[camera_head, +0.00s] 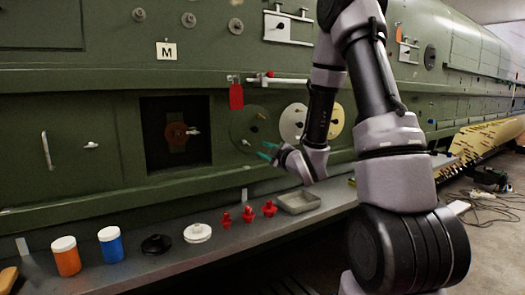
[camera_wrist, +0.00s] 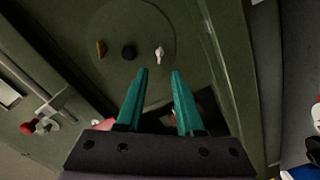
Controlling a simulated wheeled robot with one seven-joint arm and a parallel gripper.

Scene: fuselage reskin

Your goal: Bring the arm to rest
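My gripper (camera_head: 268,153) is in front of the green fuselage wall (camera_head: 90,110), above the shelf and just below a round green disc (camera_head: 238,128). The arm (camera_head: 375,90) is reached out, bent down from above toward the wall. In the wrist view the gripper's two teal fingers (camera_wrist: 159,72) are apart with nothing between them. Beyond the fingertips is a round plate (camera_wrist: 125,28) with a brown, a black and a white fitting; the tips look apart from it, though the distance is hard to judge.
The shelf (camera_head: 130,278) holds an orange jar (camera_head: 66,257), a blue jar (camera_head: 111,245), a black lid (camera_head: 156,244), a white lid (camera_head: 197,233), several red pieces (camera_head: 248,215) and a grey tray (camera_head: 298,202). A square opening (camera_head: 155,115) lies left of the gripper. Cables (camera_head: 485,210) lie on the floor at right.

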